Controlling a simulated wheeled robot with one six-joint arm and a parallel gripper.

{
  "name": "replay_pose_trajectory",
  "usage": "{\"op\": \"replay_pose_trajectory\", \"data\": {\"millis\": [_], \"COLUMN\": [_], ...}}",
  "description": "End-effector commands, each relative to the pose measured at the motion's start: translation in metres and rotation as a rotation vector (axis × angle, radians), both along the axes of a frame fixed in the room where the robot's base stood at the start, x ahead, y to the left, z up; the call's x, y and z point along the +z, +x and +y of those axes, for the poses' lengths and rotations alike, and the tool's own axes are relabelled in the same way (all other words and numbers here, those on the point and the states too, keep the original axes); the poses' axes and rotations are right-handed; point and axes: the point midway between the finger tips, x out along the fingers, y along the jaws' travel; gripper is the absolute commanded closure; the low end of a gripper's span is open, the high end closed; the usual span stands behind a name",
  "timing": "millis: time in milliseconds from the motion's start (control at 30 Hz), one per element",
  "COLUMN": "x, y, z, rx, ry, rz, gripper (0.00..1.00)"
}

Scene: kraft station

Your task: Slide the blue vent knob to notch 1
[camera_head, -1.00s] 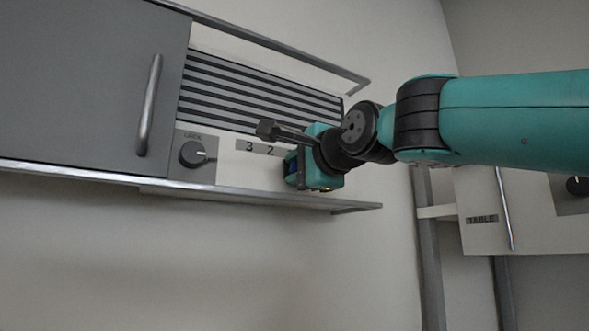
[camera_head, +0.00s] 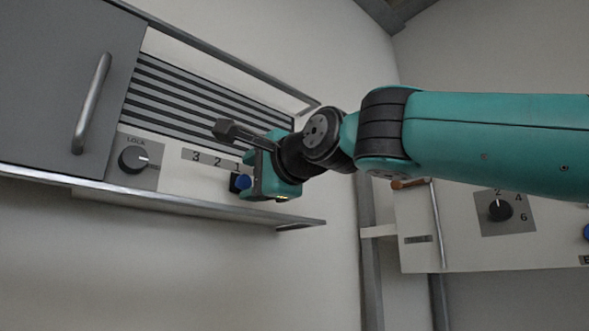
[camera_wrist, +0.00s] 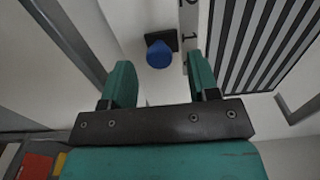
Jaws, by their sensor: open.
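The blue vent knob (camera_head: 243,182) is on the pale panel, just below the numeral 1 of the 3-2-1 scale (camera_head: 215,161). In the wrist view the knob (camera_wrist: 158,55) stands on a dark square base beside the 1. My gripper (camera_head: 252,175) is at the right end of the scale, close to the knob in the head view. In the wrist view my gripper (camera_wrist: 161,72) is open, its two fingers spread apart. The knob shows beyond the gap between the fingertips, with no visible contact. In the head view the gripper partly covers the knob's surroundings.
A slatted vent (camera_head: 200,100) is above the scale. A black LOCK dial (camera_head: 133,160) is to its left, beside a grey door with a handle (camera_head: 91,103). A metal rail (camera_head: 190,206) runs below. Another panel with a dial (camera_head: 500,210) is at right.

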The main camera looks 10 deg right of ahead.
Motion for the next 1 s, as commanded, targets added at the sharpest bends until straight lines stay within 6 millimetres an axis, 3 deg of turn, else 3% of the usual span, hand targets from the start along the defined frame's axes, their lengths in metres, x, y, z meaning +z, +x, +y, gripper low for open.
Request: {"op": "replay_pose_trajectory", "data": {"millis": [300,500,700,1000], "x": [-0.005,-0.003,-0.001,0.0], "y": [-0.074,-0.107,-0.122,-0.123], "z": [-0.04,-0.059,-0.068,-0.069], "rx": [0.003,0.004,0.003,0.002], "ry": [0.004,0.003,0.002,0.001], "rz": [-0.006,-0.004,-0.002,-0.002], "gripper": [0.45,0.45,0.45,0.45]}}
